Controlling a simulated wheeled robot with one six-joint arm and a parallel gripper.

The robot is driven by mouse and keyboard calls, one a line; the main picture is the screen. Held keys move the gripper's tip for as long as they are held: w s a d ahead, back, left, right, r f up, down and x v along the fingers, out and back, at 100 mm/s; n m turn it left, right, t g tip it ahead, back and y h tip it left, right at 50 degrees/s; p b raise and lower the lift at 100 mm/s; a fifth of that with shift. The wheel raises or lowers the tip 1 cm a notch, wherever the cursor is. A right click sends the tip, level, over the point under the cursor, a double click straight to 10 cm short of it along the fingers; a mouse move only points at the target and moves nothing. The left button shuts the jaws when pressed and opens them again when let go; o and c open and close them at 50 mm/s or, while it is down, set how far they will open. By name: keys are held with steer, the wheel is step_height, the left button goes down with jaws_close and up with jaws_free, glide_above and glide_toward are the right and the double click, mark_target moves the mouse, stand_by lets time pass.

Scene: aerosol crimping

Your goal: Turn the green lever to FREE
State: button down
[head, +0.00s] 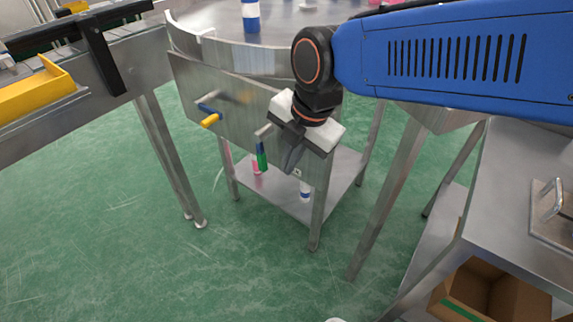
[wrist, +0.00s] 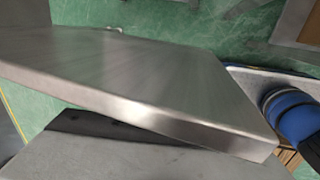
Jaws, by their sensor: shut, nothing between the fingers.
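The green lever (head: 262,158) hangs nearly straight down from a short metal shaft on the steel front panel (head: 232,97). It has a blue section near its top, and no FREE label can be read. My gripper (head: 291,162) is just right of the lever in the head view, pointing down, shut and empty. A gap shows between its dark fingers and the green grip; their distance in depth is hard to tell.
A second lever with a yellow grip (head: 210,120) sits left on the same panel. A lower shelf (head: 285,190) holds several small bottles. A left table with a yellow tray (head: 40,92) and a right bench (head: 525,215) flank the stand. Green floor is open in front.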

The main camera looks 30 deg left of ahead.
steer(key=d+v, duration=0.1)
steer(key=v, duration=0.6)
steer(key=shift+d, duration=0.25)
steer(key=shift+s+r, duration=0.1)
stand_by(0.4)
